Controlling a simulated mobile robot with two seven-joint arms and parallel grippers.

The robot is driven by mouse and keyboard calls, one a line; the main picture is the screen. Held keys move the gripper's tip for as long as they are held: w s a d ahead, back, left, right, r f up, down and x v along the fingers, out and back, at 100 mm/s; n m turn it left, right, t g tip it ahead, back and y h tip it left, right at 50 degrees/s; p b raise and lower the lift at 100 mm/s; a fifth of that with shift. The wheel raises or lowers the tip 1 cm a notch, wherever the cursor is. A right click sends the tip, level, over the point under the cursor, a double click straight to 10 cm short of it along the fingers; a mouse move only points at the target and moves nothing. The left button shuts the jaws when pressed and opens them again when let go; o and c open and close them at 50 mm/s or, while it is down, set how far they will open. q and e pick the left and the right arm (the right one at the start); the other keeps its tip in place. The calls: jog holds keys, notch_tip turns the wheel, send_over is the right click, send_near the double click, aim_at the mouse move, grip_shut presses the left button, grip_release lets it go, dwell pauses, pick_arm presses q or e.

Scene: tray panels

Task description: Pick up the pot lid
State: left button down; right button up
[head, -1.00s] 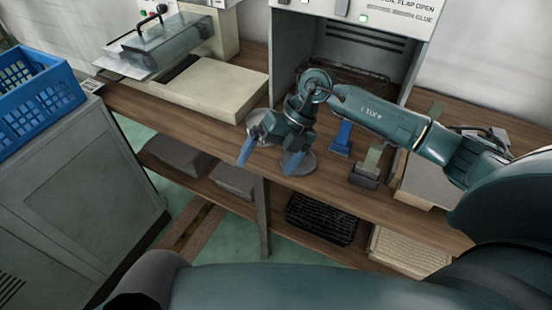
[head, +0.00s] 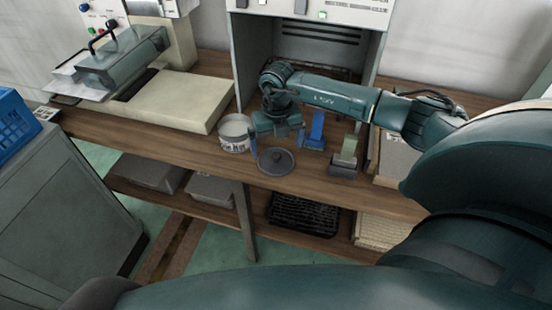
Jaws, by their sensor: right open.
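The pot lid (head: 276,162) is a dark grey round disc with a small knob. It lies flat near the front edge of the wooden bench. A whitish round pot (head: 234,135) with dark lettering stands just left of it. My right gripper (head: 277,144) is open above the back part of the lid, with its blue fingers spread to either side. Nothing is between the fingers, and I cannot tell whether they touch the lid. My left gripper is out of view.
A blue upright object (head: 317,130) and a grey-green block on a dark base (head: 346,158) stand right of the lid. A cream press machine (head: 170,100) is at the left. An open-fronted grey cabinet (head: 245,65) stands behind. A lower shelf holds trays.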

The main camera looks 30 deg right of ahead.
aim_at(277, 157)
notch_tip(277, 157, down, 4)
jog(key=shift+s+r+p, duration=0.1)
jog(key=shift+p, duration=0.25)
jog(key=shift+f, duration=0.55)
jog(key=shift+c, duration=0.4)
jog(key=c, duration=0.5)
